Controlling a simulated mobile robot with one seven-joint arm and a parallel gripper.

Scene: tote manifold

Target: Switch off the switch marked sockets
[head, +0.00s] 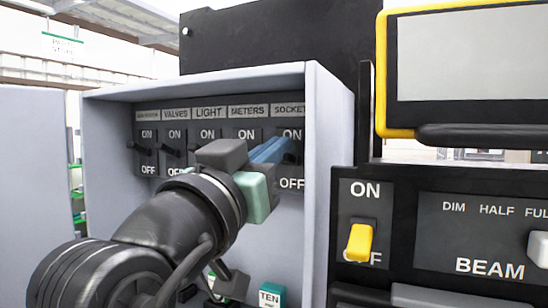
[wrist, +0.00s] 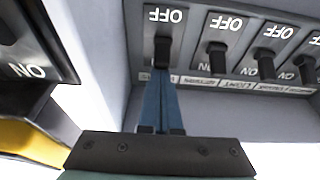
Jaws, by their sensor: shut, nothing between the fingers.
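The sockets switch is the rightmost of the row in the open grey box; its panel (head: 292,184) shows OFF below and ON above. Its black lever (wrist: 162,52) shows in the wrist view, which is upside down, and stands at much the same angle as its neighbours. My gripper (head: 284,146) has its blue fingers shut together with nothing between them. In the wrist view the fingertips (wrist: 164,74) are at the lever's end, on the ON side. I cannot tell whether they touch it. The fingers partly hide the lever in the head view.
The meters switch (head: 246,148), light switch and others stand close beside it. The box's right wall (head: 318,170) is near my gripper. Outside it are a yellow switch (head: 359,242) and a BEAM panel (head: 480,238).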

